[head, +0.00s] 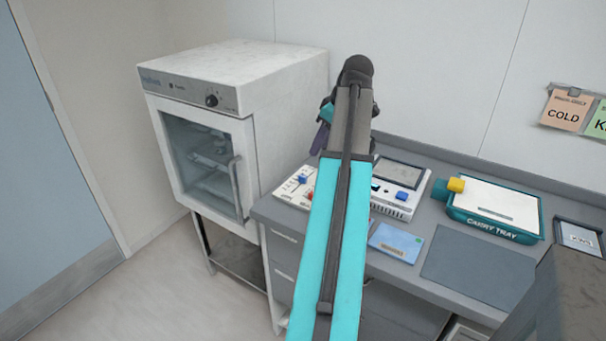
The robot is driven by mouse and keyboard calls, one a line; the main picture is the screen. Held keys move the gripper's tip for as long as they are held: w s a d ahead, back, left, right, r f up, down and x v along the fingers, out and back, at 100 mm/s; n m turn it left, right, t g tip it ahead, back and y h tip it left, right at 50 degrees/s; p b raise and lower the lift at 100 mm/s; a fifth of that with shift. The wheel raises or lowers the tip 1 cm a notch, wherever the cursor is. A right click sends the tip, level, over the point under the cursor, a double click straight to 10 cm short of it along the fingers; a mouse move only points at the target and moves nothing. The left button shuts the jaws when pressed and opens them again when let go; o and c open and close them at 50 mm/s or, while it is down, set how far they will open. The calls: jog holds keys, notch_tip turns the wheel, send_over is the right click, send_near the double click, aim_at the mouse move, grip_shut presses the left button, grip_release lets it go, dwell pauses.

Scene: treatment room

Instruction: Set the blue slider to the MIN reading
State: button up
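A white control panel (284,194) lies at the left end of the counter, partly hidden behind my arm. A small blue knob (301,180) shows on it and looks like the blue slider. Its scale and the MIN mark are too small to read. My gripper (321,136) is at the far end of my raised arm, above and behind the panel in the picture. It is mostly hidden by the arm, so its opening and any touch on the slider cannot be told.
A white device (418,190) with a screen and a blue part stands right of my arm. A blue card (396,243), a grey mat (470,268) and a carry tray (459,217) with yellow and teal pieces lie farther right. A white cabinet (235,65) stands left of the counter.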

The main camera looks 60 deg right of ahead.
aim_at(303, 176)
jog(key=shift+w, duration=0.1)
jog(key=shift+p+x, duration=0.8)
jog(key=shift+x, duration=6.15)
grip_shut()
